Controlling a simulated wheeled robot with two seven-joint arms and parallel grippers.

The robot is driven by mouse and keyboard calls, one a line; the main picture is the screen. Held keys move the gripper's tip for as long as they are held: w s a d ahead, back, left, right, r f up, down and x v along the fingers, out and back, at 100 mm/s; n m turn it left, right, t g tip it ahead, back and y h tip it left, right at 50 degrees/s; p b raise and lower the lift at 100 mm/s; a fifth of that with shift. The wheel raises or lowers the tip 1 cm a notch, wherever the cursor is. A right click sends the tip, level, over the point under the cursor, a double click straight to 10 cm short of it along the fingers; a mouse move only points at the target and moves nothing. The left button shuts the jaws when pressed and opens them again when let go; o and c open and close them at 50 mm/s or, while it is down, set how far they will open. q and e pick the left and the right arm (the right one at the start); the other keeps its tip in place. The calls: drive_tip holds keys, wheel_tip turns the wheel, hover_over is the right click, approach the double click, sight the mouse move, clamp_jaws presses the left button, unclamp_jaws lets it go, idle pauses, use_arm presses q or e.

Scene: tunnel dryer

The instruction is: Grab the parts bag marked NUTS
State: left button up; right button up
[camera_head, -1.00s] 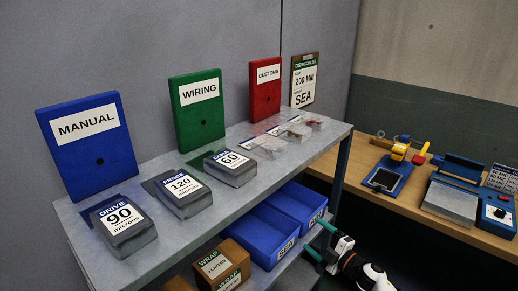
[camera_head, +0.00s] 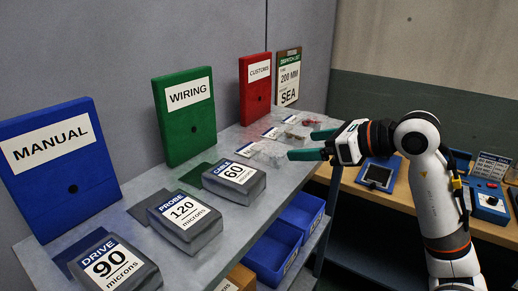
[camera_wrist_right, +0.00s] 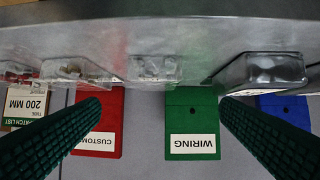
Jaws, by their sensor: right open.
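Several small clear parts bags (camera_head: 267,152) lie in a row on the grey shelf top (camera_head: 235,217), in front of the red and green binders. Their markings are too small to read, so I cannot tell which one says NUTS. My right gripper (camera_head: 303,145) is open and empty, with dark green fingers pointing left, just to the right of the bags. In the right wrist view its fingers (camera_wrist_right: 160,108) are spread wide, with a clear bag (camera_wrist_right: 154,68) seen between them and others to each side. My left gripper is not in view.
Grey film packs marked DRIVE 90 (camera_head: 112,268), PROBE 120 (camera_head: 184,217) and CABLE 60 (camera_head: 235,178) sit on the shelf's near part. Blue (camera_head: 62,160), green (camera_head: 186,113) and red (camera_head: 255,88) binders stand behind. Blue bins (camera_head: 270,258) are below. A wooden bench is right.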

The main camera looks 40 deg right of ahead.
sight(269, 146)
drive_tip(key=p+x, duration=0.1)
drive_tip(key=x, duration=0.2)
drive_tip(key=shift+w+f, duration=0.15)
drive_tip(key=shift+w, duration=0.1)
drive_tip(key=shift+w+f+p, duration=0.1)
drive_tip(key=shift+w+p, duration=0.2)
drive_tip(key=w+p, duration=0.2)
drive_tip(key=shift+w+a+f, duration=0.1)
drive_tip(key=shift+w+f, duration=0.05)
drive_tip(key=shift+w, duration=0.2)
drive_tip(key=shift+p+x, duration=0.45)
drive_tip(key=shift+x, duration=0.65)
drive_tip(key=shift+w+a+f, duration=0.1)
drive_tip(key=shift+f, duration=0.2)
drive_tip(key=shift+c, duration=0.9)
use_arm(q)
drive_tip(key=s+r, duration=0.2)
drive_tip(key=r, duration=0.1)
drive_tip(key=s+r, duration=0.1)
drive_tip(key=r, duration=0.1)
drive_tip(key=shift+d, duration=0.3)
use_arm(e)
drive_tip(key=c, duration=1)
drive_tip(key=shift+r, duration=0.1)
